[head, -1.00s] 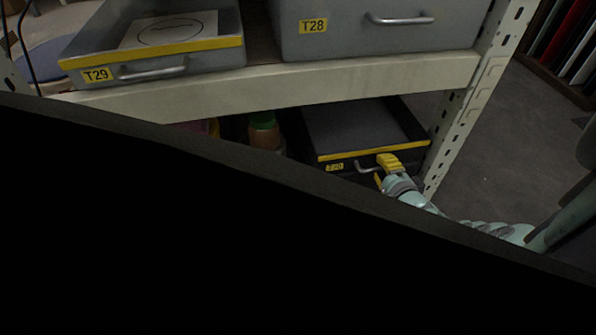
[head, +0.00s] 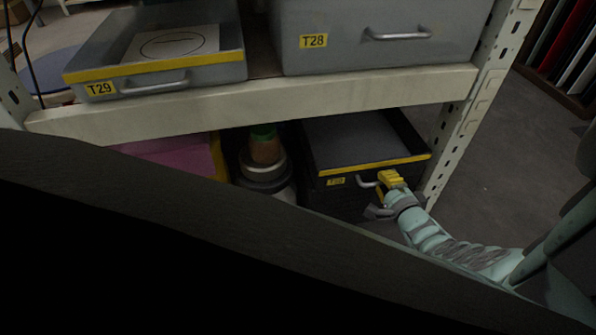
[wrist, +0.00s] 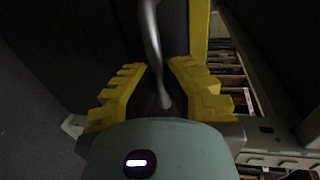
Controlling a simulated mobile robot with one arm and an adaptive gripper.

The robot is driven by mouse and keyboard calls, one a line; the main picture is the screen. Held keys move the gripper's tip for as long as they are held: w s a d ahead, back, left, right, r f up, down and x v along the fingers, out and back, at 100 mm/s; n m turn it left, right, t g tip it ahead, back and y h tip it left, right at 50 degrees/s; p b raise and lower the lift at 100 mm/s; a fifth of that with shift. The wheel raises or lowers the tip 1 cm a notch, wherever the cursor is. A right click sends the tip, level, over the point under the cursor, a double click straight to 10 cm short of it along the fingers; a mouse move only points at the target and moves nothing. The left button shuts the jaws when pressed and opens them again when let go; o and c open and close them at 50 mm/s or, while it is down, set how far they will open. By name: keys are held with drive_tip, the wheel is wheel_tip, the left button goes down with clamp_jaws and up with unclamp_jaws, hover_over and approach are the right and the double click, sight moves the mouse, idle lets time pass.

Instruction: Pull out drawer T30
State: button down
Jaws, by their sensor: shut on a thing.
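Drawer T30 (head: 365,166) is a dark, open-topped drawer with a yellow front rim on the lower level of the rack. Its small yellow label (head: 336,182) is dim and hard to read. Its grey bar handle (head: 363,183) is at the front; the right part is hidden by my gripper (head: 389,180). In the wrist view, the handle (wrist: 151,45) runs between the two yellow fingers of my gripper (wrist: 158,85), which is shut on it. The drawer's front fills much of that view.
Grey drawers T29 (head: 160,70) and T28 (head: 380,50) sit on the shelf (head: 260,105) above. A white perforated post (head: 455,120) stands just right of T30. A pot-like stack (head: 264,165) and a pink thing (head: 175,160) are left of it. A dark mass blocks the foreground.

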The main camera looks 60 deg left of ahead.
drive_tip(key=f+v, duration=0.2)
drive_tip(key=v, duration=1)
drive_tip(key=d+f+p+v, duration=0.1)
drive_tip(key=f+v, duration=0.2)
drive_tip(key=v, duration=0.9)
drive_tip(key=shift+s+d, duration=0.35)
drive_tip(key=c, duration=1)
unclamp_jaws()
drive_tip(key=shift+w+a, duration=0.1)
drive_tip(key=v, duration=1.2)
